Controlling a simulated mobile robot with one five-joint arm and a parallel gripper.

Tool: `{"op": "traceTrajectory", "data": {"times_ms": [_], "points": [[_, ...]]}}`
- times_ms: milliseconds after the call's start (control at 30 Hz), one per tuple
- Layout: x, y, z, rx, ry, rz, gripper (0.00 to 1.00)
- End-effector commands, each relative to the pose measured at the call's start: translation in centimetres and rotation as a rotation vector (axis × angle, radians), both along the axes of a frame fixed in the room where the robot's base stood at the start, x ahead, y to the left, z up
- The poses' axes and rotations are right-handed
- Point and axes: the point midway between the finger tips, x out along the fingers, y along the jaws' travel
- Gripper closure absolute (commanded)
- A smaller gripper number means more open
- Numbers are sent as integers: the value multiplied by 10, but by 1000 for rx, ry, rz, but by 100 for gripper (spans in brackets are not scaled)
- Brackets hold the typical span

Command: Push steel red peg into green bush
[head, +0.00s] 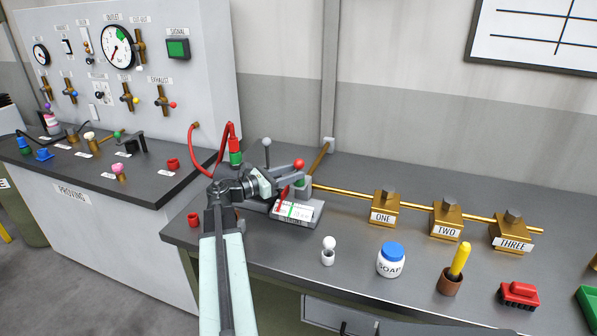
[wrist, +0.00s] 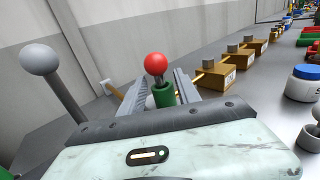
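The steel peg with a round red knob (head: 299,164) stands roughly upright at the green bush (head: 299,183), near the left end of the brass pipe. In the wrist view the red knob (wrist: 155,64) is above the green bush (wrist: 164,95), with a short grey shaft under it. How deep the shaft sits in the bush is unclear. My gripper (head: 288,176) reaches in from the left, close beside the peg. In the wrist view its two ridged fingers stand apart, one on each side of the peg and bush, and it looks open. Its body hides the bush's lower part.
A grey lever with a ball (wrist: 40,60) rises close to the left of my gripper. A white-faced gauge block (head: 295,211) lies just below. Brass valve blocks (head: 385,208) line the pipe to the right. A soap jar (head: 391,262) stands at the front.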

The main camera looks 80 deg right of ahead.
Motion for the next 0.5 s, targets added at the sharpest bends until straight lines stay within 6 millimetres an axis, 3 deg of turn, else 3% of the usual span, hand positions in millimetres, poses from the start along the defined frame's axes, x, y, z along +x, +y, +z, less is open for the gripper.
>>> {"op": "traceTrajectory", "data": {"times_ms": [200,500], "points": [[31,26,0,0,0,2,61],[38,32,0,0,0,1,61]]}}
